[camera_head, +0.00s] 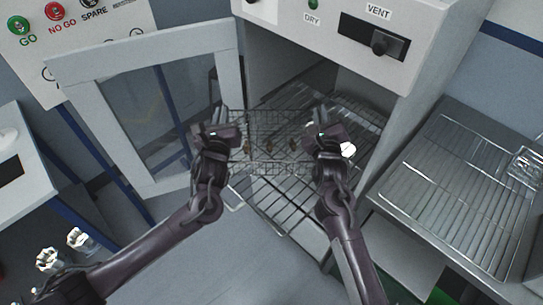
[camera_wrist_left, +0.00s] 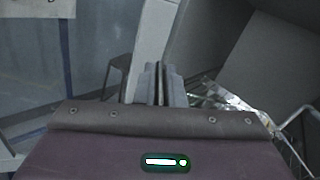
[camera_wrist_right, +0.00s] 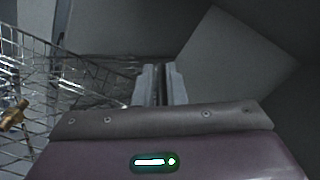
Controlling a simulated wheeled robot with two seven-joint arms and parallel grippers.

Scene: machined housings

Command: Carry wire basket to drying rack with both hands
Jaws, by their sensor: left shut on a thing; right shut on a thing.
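The wire basket (camera_head: 272,128) hangs between my two grippers in front of the open dryer chamber, above a wire shelf (camera_head: 270,200) that sticks out of it. Small brass-coloured parts show inside the basket; one brass part (camera_wrist_right: 14,116) also shows in the right wrist view, beside the basket's mesh (camera_wrist_right: 75,85). My left gripper (camera_head: 226,133) is shut on the basket's left side, and my right gripper (camera_head: 322,133) is shut on its right side. The fingertips hide the grasp points. A wire drying rack (camera_head: 455,190) lies on the bench at the right.
The dryer's glazed door (camera_head: 150,110) stands open at the left. The dryer's side wall (camera_head: 430,70) stands between the chamber and the right bench. A small wire item (camera_head: 526,162) sits at the right rack's far edge; most of that rack is bare. White-handled knobs (camera_head: 80,238) are at lower left.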

